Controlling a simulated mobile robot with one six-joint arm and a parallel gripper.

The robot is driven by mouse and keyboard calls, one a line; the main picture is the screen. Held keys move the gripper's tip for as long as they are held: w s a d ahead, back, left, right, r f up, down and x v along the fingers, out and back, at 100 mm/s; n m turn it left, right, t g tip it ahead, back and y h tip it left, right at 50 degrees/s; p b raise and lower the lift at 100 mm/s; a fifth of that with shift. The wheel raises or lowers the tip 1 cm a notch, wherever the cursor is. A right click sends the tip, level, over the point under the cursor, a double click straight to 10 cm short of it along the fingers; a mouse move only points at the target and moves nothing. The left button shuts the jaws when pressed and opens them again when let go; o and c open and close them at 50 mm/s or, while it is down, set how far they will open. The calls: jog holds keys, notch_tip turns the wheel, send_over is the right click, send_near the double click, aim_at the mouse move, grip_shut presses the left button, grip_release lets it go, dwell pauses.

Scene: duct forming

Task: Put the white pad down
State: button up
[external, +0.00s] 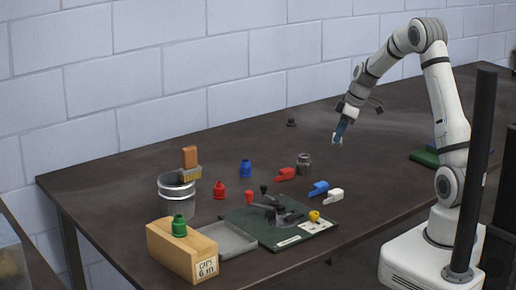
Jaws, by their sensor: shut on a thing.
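My gripper (340,133) is in the air over the back right of the dark table. It is shut on a small pale thing at its tips, which looks like the white pad (337,141).
A green pad (424,158) lies right. The back right is mostly clear.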

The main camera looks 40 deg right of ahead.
jog(key=s+a+n+g+y+b, duration=0.1)
jog(key=s+n+g+b, duration=0.15)
jog(key=s+n, duration=1.1)
jog(key=s+f+m, duration=0.2)
jog(key=s+f+m+g+p, duration=0.1)
jog(key=s+f+m, duration=0.1)
jog(key=f, duration=0.1)
jog(key=shift+s+f, duration=0.3)
jog(key=shift+f, duration=2.3)
jog(key=shift+f, duration=0.1)
jog(key=o, duration=1)
jog(key=shift+c, duration=0.2)
